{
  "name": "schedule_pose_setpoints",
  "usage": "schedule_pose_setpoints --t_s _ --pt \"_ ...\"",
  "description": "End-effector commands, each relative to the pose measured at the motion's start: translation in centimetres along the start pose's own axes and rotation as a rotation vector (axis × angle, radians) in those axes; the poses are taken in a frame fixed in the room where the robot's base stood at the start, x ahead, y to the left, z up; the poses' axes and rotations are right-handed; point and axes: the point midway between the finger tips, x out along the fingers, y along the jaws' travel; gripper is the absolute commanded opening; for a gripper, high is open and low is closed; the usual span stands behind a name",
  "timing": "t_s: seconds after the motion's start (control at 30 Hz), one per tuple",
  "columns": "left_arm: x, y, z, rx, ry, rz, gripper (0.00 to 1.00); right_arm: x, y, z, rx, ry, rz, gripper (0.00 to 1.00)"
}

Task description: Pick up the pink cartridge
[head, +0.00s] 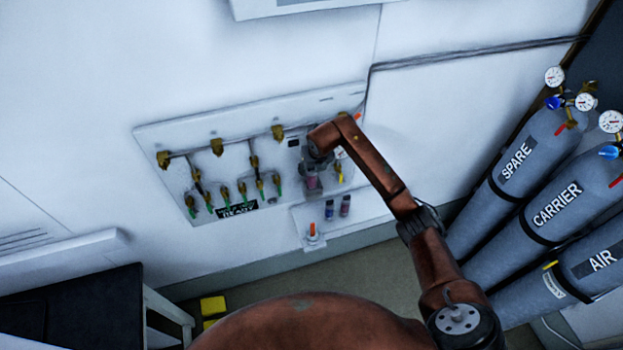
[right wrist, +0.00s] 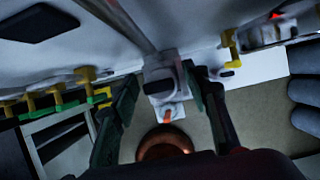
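A small pink cartridge (head: 312,182) shows in the head view at the wall panel, just below my right gripper (head: 318,160). My arm partly hides the area around it. In the right wrist view my right gripper (right wrist: 160,88) is open, with its two dark fingers wide apart. A pale block with a dark top (right wrist: 160,78) shows between them, closer to the right finger. I cannot make out any pink there, and I cannot tell whether a finger touches the block. My left gripper is in neither view.
A small shelf (head: 299,231) below the panel carries a blue vial (head: 329,210), a purplish vial (head: 345,206) and an orange-topped piece (head: 312,233). Brass valves and pipes line the wall panel (head: 150,137). Grey gas cylinders (head: 530,160) stand at the right.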

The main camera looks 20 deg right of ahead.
Motion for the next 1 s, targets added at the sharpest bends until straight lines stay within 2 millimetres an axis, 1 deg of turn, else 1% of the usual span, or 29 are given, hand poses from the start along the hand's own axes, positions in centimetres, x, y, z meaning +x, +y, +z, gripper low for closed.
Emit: schedule_pose_setpoints --t_s 0.03,0.07,0.57,1.0 --pt "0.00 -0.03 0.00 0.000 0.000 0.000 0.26 -0.01 -0.01 0.00 0.000 0.000 0.000 0.37" --pt "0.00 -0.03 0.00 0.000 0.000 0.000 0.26 -0.01 -0.01 0.00 0.000 0.000 0.000 0.35" --pt "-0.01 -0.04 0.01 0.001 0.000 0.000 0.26 -0.04 -0.01 0.01 0.000 0.000 0.000 0.01" --pt "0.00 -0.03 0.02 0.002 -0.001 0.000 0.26 -0.10 0.00 0.08 0.000 -0.002 0.000 0.00"
